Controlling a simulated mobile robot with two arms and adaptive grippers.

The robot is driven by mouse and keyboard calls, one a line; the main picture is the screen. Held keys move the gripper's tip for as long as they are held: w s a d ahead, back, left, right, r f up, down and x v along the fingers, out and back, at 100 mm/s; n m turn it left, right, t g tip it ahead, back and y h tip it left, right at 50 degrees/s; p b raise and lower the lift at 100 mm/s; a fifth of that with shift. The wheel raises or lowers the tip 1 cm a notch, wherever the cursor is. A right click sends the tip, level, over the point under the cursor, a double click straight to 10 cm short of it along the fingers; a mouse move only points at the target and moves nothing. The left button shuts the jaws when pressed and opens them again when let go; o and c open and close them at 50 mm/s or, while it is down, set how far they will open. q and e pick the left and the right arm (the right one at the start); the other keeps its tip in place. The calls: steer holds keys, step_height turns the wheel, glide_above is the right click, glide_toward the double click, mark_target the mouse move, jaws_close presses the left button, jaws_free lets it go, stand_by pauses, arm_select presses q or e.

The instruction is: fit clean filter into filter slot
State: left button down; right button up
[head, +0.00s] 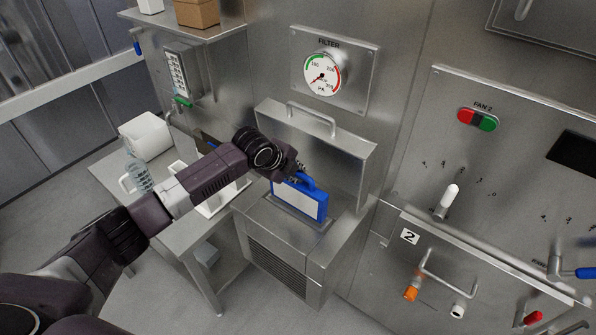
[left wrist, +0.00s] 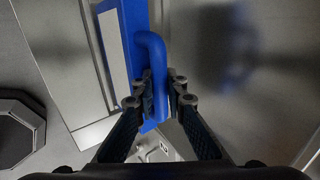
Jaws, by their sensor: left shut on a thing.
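The clean filter (head: 299,203), a blue frame with a white face and a blue handle, stands upright over the filter slot (head: 272,207) in the top of a metal housing. Its lower edge is at the slot's rim; I cannot tell how deep it sits. My left gripper (head: 298,177) is shut on the filter's handle. In the left wrist view the gripper's fingers (left wrist: 160,95) close on both sides of the blue handle (left wrist: 153,50), with the blue frame (left wrist: 118,35) beside it. My right gripper is not in view.
A raised metal lid (head: 325,150) with a bar handle stands behind the slot. A filter pressure gauge (head: 322,75) is above it. A control panel (head: 500,170) with levers is at right.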

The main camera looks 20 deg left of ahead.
mark_target(295, 200)
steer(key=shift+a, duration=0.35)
arm_select(q)
steer(key=shift+p, duration=0.7)
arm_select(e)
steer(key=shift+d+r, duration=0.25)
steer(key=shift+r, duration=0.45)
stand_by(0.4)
arm_select(q)
steer(key=shift+f+b, duration=0.6)
steer(key=shift+f, duration=0.35)
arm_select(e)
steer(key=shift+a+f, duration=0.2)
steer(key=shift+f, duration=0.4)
arm_select(q)
steer(key=shift+f+b, duration=1)
steer(key=shift+f, duration=0.65)
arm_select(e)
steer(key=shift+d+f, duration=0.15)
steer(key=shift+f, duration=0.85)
arm_select(q)
steer(key=shift+f+b, duration=2.3)
steer(key=shift+f, duration=1.15)
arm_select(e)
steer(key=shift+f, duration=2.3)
